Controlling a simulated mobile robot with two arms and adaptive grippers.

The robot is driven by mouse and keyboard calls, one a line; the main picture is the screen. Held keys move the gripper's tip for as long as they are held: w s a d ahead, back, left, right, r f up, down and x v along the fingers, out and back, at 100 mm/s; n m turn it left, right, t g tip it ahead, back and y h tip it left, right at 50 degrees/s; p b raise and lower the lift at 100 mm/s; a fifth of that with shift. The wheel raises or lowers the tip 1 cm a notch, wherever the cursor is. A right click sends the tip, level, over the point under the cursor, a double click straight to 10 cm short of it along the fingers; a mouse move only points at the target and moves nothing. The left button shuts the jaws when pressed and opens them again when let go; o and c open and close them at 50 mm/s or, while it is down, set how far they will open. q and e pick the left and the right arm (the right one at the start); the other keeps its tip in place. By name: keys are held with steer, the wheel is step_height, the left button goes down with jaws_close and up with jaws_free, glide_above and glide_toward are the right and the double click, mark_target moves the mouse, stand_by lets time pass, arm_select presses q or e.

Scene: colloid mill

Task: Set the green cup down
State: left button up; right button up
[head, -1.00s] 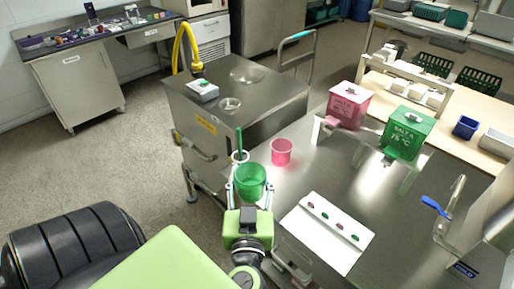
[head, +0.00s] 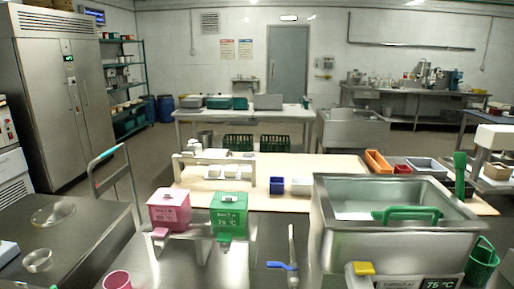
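The green cup is not in view now. Neither of my grippers shows in the head view, so their state and what they hold is hidden. A pink cup (head: 117,280) stands on the steel bench at the lower left, cut off by the bottom edge.
A steel basin (head: 395,235) with a green handle stands at the right, with a green basket-like holder (head: 482,262) beside it. A blue-handled tap (head: 283,266) is left of the basin. A steel cart (head: 85,235) stands at the left. A wooden table (head: 330,168) is behind.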

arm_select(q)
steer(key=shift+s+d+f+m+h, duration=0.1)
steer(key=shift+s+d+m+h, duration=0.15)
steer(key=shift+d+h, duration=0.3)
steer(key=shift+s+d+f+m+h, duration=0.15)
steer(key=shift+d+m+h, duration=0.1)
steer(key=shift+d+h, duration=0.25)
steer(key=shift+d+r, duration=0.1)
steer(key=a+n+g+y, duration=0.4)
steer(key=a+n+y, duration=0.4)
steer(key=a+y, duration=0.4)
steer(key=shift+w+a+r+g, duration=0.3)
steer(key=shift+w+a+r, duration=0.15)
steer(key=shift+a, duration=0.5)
